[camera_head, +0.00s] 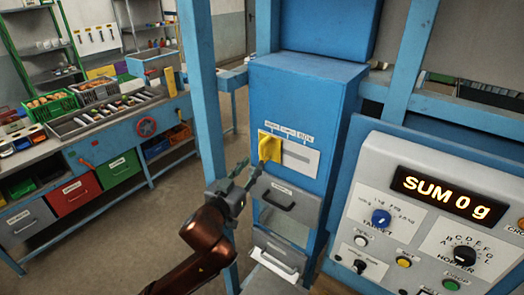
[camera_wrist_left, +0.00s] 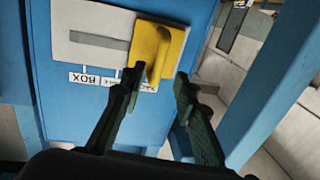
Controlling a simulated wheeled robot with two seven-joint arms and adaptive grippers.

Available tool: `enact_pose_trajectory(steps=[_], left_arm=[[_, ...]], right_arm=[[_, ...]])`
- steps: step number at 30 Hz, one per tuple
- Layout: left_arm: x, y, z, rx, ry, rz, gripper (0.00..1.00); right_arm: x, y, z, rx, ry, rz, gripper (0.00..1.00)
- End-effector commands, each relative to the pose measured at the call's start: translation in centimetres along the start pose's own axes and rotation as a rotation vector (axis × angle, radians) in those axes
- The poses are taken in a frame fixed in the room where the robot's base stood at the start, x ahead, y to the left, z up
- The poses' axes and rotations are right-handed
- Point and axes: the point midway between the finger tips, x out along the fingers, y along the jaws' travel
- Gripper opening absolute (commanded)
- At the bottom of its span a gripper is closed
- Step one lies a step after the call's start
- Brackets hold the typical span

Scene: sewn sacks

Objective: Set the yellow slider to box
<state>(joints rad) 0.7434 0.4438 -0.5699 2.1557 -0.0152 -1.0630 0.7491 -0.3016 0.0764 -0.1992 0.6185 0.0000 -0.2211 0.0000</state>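The yellow slider (camera_head: 269,147) sits at the left end of its slot on a white plate (camera_head: 299,160) on the blue cabinet in the head view. The BOX label (camera_head: 307,138) is above the slot's right end. In the wrist view the picture is turned over: the slider (camera_wrist_left: 160,50) is at the slot's right end and the BOX label (camera_wrist_left: 85,79) is at the left. My left gripper (camera_head: 248,171) is just below the slider. Its fingers (camera_wrist_left: 159,75) are apart, on either side of the slider's grip; contact cannot be told. My right gripper is out of view.
A blue post (camera_head: 203,100) stands left of the cabinet. A control panel (camera_head: 430,225) with a SUM 0 g display is at the right. A workbench with bins (camera_head: 75,188) is at the far left.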

Motion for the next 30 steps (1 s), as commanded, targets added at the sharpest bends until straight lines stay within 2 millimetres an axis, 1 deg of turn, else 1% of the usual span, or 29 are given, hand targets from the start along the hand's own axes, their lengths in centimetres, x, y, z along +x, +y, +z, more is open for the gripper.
enact_pose_trajectory(steps=[1, 5, 9, 15, 20, 27, 30], left_arm=[[0.3, 0.1, -0.3, 0.001, 0.002, 0.002, 0.28], [1.9, 0.2, -0.3, 0.001, 0.002, 0.002, 0.28], [4.2, 0.2, -0.4, 0.001, 0.003, 0.001, 0.28], [6.8, 0.1, -0.3, 0.001, 0.002, 0.001, 0.28], [7.6, 0.1, -0.2, 0.001, 0.003, 0.001, 0.28], [7.7, 0.1, -0.2, 0.0, 0.003, 0.001, 0.28], [7.7, 0.1, -0.2, 0.0, 0.003, 0.001, 0.22]], right_arm=[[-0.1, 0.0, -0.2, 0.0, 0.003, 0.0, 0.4], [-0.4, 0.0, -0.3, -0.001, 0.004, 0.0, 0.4], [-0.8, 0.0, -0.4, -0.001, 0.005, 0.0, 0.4], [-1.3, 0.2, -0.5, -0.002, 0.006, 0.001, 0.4], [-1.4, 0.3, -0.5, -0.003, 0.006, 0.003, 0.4], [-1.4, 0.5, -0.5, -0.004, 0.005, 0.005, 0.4], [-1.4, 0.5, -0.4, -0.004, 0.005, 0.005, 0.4]])
